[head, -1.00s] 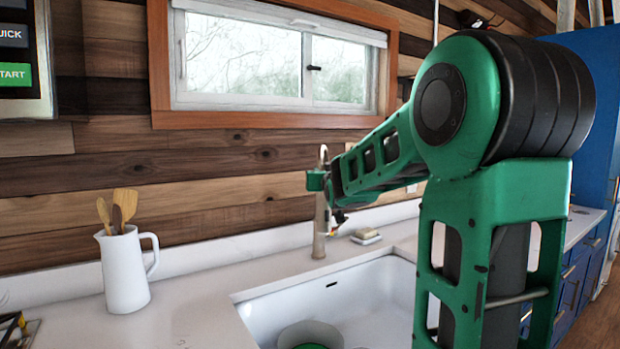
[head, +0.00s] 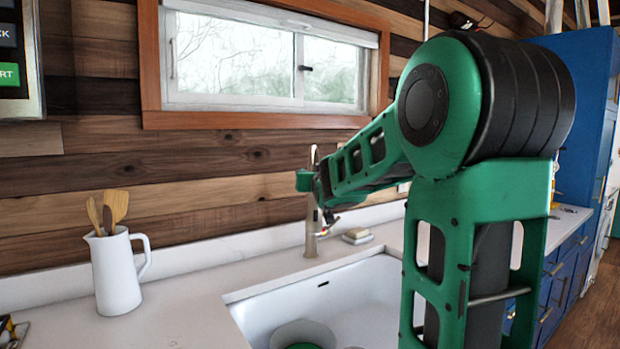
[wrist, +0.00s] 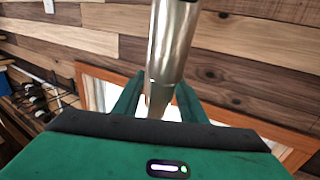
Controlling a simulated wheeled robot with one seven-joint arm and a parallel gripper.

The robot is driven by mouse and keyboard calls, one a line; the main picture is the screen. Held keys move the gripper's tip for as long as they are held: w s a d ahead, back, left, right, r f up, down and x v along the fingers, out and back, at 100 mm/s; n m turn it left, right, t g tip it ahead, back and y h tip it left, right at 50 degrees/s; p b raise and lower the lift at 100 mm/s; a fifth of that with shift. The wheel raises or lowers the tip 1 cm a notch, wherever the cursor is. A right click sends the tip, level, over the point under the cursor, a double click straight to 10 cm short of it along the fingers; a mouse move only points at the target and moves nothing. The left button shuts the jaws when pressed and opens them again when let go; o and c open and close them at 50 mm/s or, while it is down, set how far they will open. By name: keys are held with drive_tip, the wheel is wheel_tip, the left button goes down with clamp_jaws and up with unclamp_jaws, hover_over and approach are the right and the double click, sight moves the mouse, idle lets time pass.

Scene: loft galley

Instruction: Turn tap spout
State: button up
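The tap (head: 312,240) is a slim brushed-metal column standing behind the sink; its top shows just above my gripper (head: 307,183) in the head view. In the wrist view, the metal spout (wrist: 172,45) comes down from the top edge and ends between my gripper's two green fingers (wrist: 158,95). One finger shows on each side of the spout, spread apart. The spout hides part of the fingertips, so I cannot tell whether either finger touches it. My gripper is at the upper part of the tap.
The white sink (head: 365,295) holds a round bowl (head: 303,333). A soap dish (head: 357,236) sits right of the tap. A white jug (head: 116,275) with wooden utensils stands on the left counter. The wooden wall and window (head: 265,60) are close behind the tap.

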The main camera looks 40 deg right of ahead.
drive_tip(key=v, duration=1)
drive_tip(key=shift+a, duration=0.25)
drive_tip(key=shift+s, duration=0.15)
drive_tip(key=s+a+f+g+y, duration=0.2)
drive_tip(key=s+f+g, duration=0.4)
drive_tip(key=f, duration=0.4)
drive_tip(key=s+a+f+g+y, duration=0.1)
drive_tip(key=s+f+g+y, duration=0.15)
drive_tip(key=s+f, duration=0.7)
drive_tip(key=s+a+f+g+y, duration=0.2)
drive_tip(key=s+a+f+g, duration=0.1)
drive_tip(key=s, duration=0.5)
drive_tip(key=s+a+f+g+y, duration=0.2)
drive_tip(key=s+a+f+g, duration=0.2)
drive_tip(key=s+a+f, duration=0.2)
drive_tip(key=s, duration=0.2)
drive_tip(key=shift+s+a+f, duration=0.25)
drive_tip(key=shift+s+a, duration=0.1)
drive_tip(key=shift+a, duration=0.05)
drive_tip(key=shift+w+g+y, duration=0.1)
drive_tip(key=shift+g+y, duration=0.15)
